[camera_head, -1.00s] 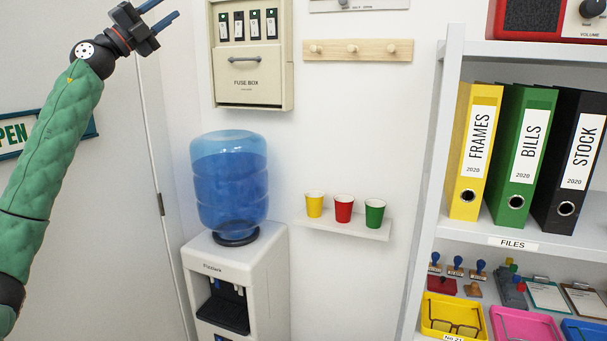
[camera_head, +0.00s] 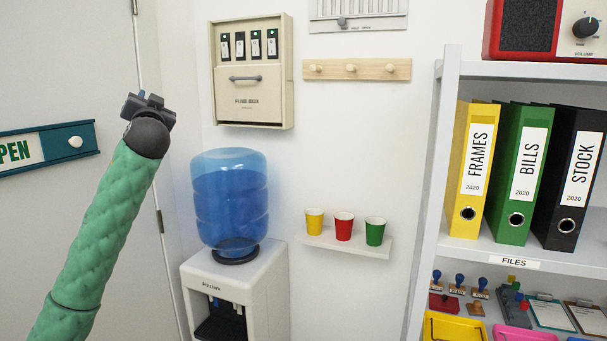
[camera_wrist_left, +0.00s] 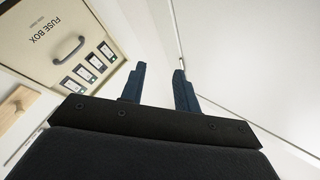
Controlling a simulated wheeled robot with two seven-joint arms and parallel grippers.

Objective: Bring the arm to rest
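My left arm, green and quilted, comes in from the lower left in the head view. Its left gripper (camera_head: 148,98) is in front of the wall by the door edge, left of the fuse box and above the water cooler. It points away from the head camera, so its fingers look short there. In the left wrist view the two dark fingers (camera_wrist_left: 159,68) stand apart with nothing between them. The gripper touches nothing that I can see. My right gripper is in neither view.
A cream fuse box (camera_head: 252,106) hangs right of the gripper. A water cooler (camera_head: 235,285) with a blue bottle (camera_head: 230,200) stands below it. A door sign (camera_head: 82,143) is left of the arm. A cup ledge (camera_head: 345,243) and white shelves (camera_head: 447,150) are farther right.

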